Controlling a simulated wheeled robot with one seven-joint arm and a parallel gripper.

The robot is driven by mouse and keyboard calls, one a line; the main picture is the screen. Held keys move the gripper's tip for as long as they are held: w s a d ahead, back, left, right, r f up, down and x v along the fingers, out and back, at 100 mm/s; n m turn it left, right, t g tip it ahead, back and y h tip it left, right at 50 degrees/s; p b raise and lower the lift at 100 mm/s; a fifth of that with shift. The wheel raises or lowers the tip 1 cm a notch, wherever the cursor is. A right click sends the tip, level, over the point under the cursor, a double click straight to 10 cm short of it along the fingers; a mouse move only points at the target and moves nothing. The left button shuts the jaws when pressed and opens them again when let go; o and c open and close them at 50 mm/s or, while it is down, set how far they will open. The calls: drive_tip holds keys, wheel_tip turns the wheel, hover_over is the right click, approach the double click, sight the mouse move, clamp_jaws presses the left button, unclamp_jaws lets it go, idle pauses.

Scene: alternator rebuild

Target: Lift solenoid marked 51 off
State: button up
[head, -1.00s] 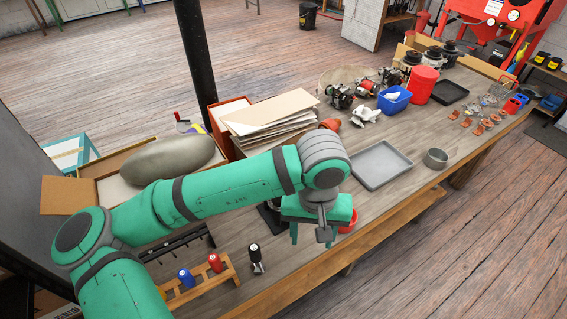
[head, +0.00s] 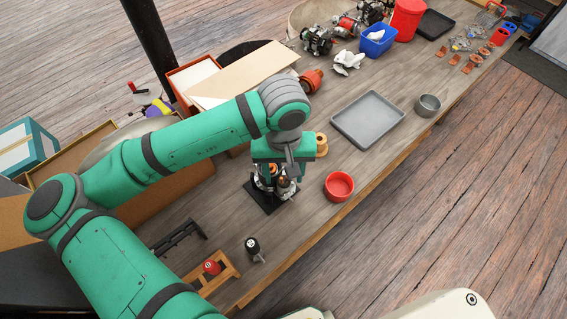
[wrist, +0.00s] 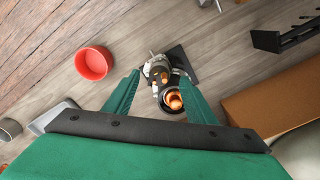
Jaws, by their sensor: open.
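A metal and copper assembly (head: 268,186) stands on a black square mat (head: 258,200) on the bench, partly hidden by my gripper in the head view. In the wrist view a rounded part with a copper-coloured centre (wrist: 173,101) shows between my fingers, beside a silvery body (wrist: 157,68). No 51 marking can be read, so I cannot tell which part is the solenoid. My gripper (wrist: 160,78) is open, pointing down over the assembly, with one green finger on each side. I cannot tell whether the fingers touch it.
A red bowl (head: 339,198) stands right of the assembly. A grey tray (head: 345,126) and a metal cup (head: 428,106) lie farther right. A black-handled tool (head: 252,246) stands near a wooden rack (head: 222,273). Flat cardboard (head: 245,78) and an orange part (head: 312,79) lie behind.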

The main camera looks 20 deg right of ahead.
sight(285, 182)
wheel_tip(285, 182, down, 5)
drive_tip(key=shift+a+r, duration=0.1)
drive_tip(key=shift+a, duration=0.05)
drive_tip(key=shift+s+d+f, duration=0.2)
drive_tip(key=shift+d+f, duration=0.05)
drive_tip(key=shift+f, duration=0.4)
drive_tip(key=shift+c, duration=0.6)
drive_tip(key=shift+a, duration=0.1)
clamp_jaws()
drive_tip(key=shift+w+r, duration=0.1)
drive_tip(key=shift+r, duration=0.15)
idle(0.4)
drive_tip(key=shift+s, duration=0.2)
